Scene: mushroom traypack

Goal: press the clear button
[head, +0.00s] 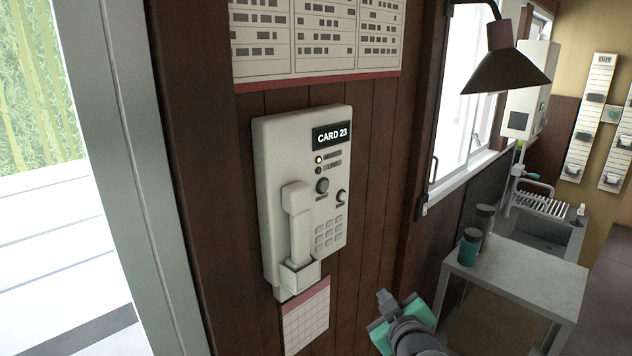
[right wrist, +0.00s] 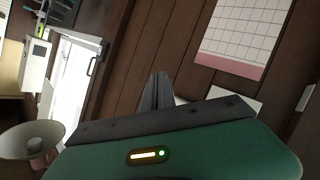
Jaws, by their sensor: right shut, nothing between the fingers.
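A white wall panel (head: 280,135) hangs on the dark plank wall in the head view. My left gripper is out of view.
The panel carries a handset (head: 298,225) and a keypad (head: 328,233). A grid sheet (head: 306,318) hangs below it and a chart (head: 310,40) above. A lamp shade (head: 505,72) hangs at right.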

